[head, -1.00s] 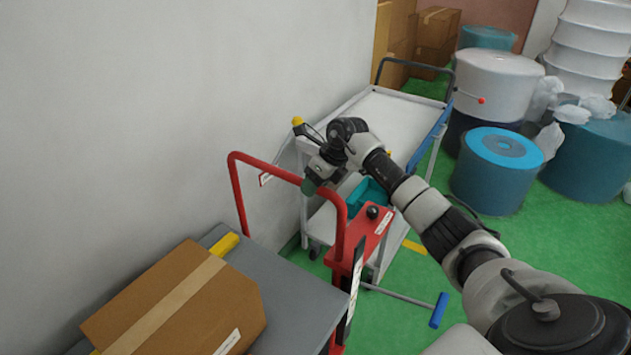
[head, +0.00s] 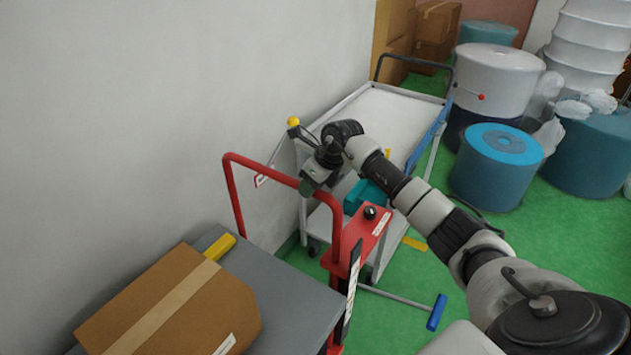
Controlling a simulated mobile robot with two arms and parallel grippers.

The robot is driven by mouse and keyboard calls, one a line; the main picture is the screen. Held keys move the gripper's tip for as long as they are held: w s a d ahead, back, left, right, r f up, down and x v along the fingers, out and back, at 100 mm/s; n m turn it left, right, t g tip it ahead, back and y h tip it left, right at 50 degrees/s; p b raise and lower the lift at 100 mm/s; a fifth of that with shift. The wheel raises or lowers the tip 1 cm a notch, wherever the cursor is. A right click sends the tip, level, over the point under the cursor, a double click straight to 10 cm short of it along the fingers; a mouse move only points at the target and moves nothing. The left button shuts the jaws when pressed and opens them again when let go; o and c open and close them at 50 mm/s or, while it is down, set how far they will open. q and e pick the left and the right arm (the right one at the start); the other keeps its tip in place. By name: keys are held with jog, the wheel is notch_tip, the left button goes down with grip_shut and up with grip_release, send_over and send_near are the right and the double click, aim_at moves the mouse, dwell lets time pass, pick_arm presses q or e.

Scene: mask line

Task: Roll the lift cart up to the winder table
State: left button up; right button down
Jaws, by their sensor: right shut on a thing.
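The lift cart (head: 368,236) has a red mast and a red tube handle (head: 262,168), with a grey platform (head: 290,290) at the lower left. A taped cardboard box (head: 170,305) rests on the platform. My right gripper (head: 307,187) is shut on the top bar of the red handle, right of its middle; the fingertips are partly hidden by my wrist. My left gripper is out of view. I cannot make out the winder table.
A white wall runs along the left, close to the cart. A white-topped trolley (head: 385,118) stands behind the handle. Blue roll (head: 497,165) and white rolls (head: 495,80) stand at the back right. Green floor (head: 540,260) is open at the right.

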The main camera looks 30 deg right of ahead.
jog(key=s+a, duration=0.4)
jog(key=a, duration=0.6)
jog(key=shift+s+a+f+p, duration=0.25)
jog(key=shift+s+a+p, duration=0.05)
jog(key=shift+a+p, duration=0.1)
jog(key=c, duration=0.9)
grip_release()
jog(key=shift+a+r, duration=0.1)
jog(key=shift+a, duration=0.05)
jog(key=shift+r, duration=0.1)
jog(key=b+v, duration=0.2)
jog(key=v, duration=0.8)
jog(key=shift+d+r+b, duration=0.25)
jog(key=shift+r+b, duration=0.05)
jog(key=shift+r, duration=0.05)
